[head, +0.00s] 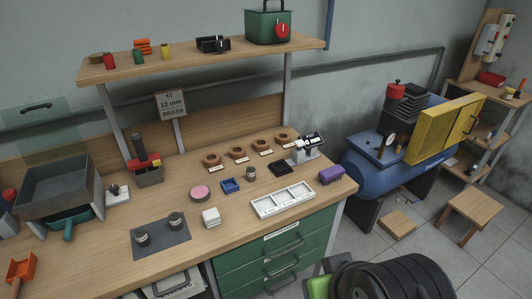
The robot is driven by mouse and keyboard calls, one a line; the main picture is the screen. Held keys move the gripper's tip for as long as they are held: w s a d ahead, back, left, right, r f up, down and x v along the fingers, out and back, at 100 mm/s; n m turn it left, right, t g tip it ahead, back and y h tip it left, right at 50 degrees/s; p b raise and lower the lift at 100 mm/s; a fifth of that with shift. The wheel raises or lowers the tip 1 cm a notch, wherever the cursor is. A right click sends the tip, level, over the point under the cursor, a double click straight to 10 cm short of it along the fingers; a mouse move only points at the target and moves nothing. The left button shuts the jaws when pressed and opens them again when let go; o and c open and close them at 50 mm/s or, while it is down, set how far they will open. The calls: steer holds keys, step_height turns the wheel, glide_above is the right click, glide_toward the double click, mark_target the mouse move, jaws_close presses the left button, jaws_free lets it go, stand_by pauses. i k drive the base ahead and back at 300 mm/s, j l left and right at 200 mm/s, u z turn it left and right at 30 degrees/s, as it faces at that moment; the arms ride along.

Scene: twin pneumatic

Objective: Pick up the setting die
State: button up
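I cannot tell for certain which piece is the setting die. Two short metal cylinders stand on a dark mat (160,243) at the front of the workbench: a left cylinder (142,238) and a right cylinder (176,220), a little apart. A third small metallic cylinder (251,173) stands further back, between a blue tray and a black tray. A hand press (147,171) with a red part stands at the back left of the bench. A sign (171,104) behind reads "Kit 12 mm brass". My gripper is not in view.
Near the mat are white stacked pieces (211,217), a pink disc (200,193) and a blue tray (230,186). A white compartment tray (282,200) lies by the front edge. Brown rings (237,153) line the back. A shelf (200,65) overhangs the rear.

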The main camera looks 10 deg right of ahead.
mark_target(141, 236)
steer(key=u, duration=1.25)
steer(key=i+u, duration=0.15)
steer(key=u, duration=0.2)
steer(key=i+u, duration=0.15)
steer(key=u, duration=0.15)
steer(key=i+u, duration=0.15)
steer(key=u, duration=0.2)
steer(key=k, duration=0.1)
steer(key=i, duration=0.15)
